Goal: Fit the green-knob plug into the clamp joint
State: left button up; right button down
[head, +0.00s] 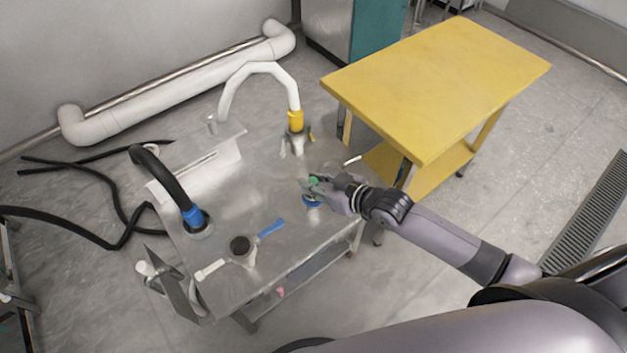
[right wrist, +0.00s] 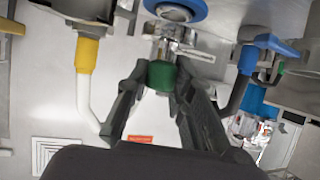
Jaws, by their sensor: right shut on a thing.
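The green knob (head: 314,181) of the plug is at my right gripper (head: 316,188), near the right edge of the metal table. In the right wrist view the green knob (right wrist: 162,76) sits between the two dark fingers of my right gripper (right wrist: 160,72), which is shut on it. A shiny metal fitting with a side lever (right wrist: 203,54) is just beyond the knob, with a blue round part (right wrist: 178,7) behind it. The blue part also shows below the gripper in the head view (head: 311,202). I cannot tell whether the plug is seated in the clamp joint. My left gripper is not in view.
The metal table (head: 262,190) bears a white curved hose (head: 262,68) with a yellow collar (head: 295,120), a black hose with a blue collar (head: 193,216), and a dark-topped fitting (head: 240,246) with white and blue handles. A yellow table (head: 440,85) stands behind right.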

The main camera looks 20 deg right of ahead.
jog(key=shift+r+p, duration=0.1)
jog(key=shift+p, duration=0.35)
dwell(0.6)
jog(key=shift+f+b, duration=0.5)
jog(key=shift+f, duration=0.35)
jog(key=c, duration=1.3)
grip_release()
jog(key=v, duration=1.2)
jog(key=shift+d+f, duration=0.1)
